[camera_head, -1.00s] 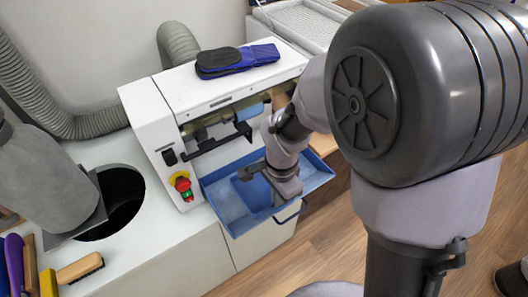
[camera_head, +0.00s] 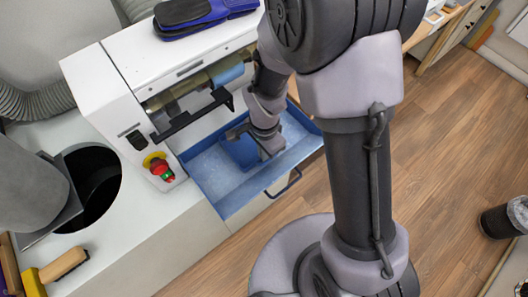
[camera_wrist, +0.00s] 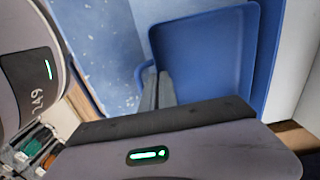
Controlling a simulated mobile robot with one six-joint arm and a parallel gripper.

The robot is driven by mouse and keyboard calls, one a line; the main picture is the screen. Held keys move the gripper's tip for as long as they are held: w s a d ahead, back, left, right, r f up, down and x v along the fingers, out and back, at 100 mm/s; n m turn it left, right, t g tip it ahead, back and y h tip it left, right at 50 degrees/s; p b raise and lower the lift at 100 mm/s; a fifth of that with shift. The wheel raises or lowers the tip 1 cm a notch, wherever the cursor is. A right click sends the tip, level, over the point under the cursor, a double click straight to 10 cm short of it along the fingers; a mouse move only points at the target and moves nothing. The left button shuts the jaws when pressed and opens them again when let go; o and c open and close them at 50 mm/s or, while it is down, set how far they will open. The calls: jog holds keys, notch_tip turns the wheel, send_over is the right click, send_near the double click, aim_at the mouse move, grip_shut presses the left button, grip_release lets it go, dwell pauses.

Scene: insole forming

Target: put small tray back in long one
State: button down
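The long tray (camera_head: 225,203) is a light blue, speckled tray with a dark handle on its front, below the white machine. The small tray (camera_head: 240,151) is a darker, plain blue and lies within the long tray's outline. In the wrist view the small tray (camera_wrist: 205,50) sits close beside the long tray's wall (camera_wrist: 270,50). My gripper (camera_head: 240,132) is over the small tray. In the wrist view its fingers (camera_wrist: 158,92) are close together at the small tray's handle (camera_wrist: 142,75) and look shut on it. I cannot tell whether the small tray touches the long tray's floor.
The white machine (camera_head: 110,95) stands behind the long tray, with a black bracket (camera_head: 195,113) above it and a red button (camera_head: 160,168) at its left. Blue-soled insoles (camera_head: 200,15) lie on top. A round hole (camera_head: 90,185) and a brush (camera_head: 63,263) are at left.

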jog(key=shift+f, duration=0.2)
jog(key=c, duration=1.7)
grip_release()
jog(key=s+d+r+n+t+y+p, duration=0.1)
jog(key=d+r+p, duration=0.1)
jog(key=r, duration=0.9)
jog(key=s+d+r+n+t+p, duration=0.1)
jog(key=r+p, duration=0.1)
jog(key=r, duration=0.9)
jog(key=s+d+r+n+t, duration=0.1)
jog(key=s+r, duration=0.2)
jog(key=s+d+r+n+t, duration=0.1)
jog(key=s+r+n, duration=0.1)
jog(key=s+r, duration=0.1)
jog(key=s+d+r+n+t+y, duration=0.1)
jog(key=s+d+r, duration=0.1)
jog(key=s+r, duration=0.1)
jog(key=shift+s+r+n+t, duration=0.15)
jog(key=shift+r+n+t, duration=0.25)
notch_tip(320, 180, down, 12)
jog(key=b, duration=1.2)
jog(key=shift+a+r, duration=0.1)
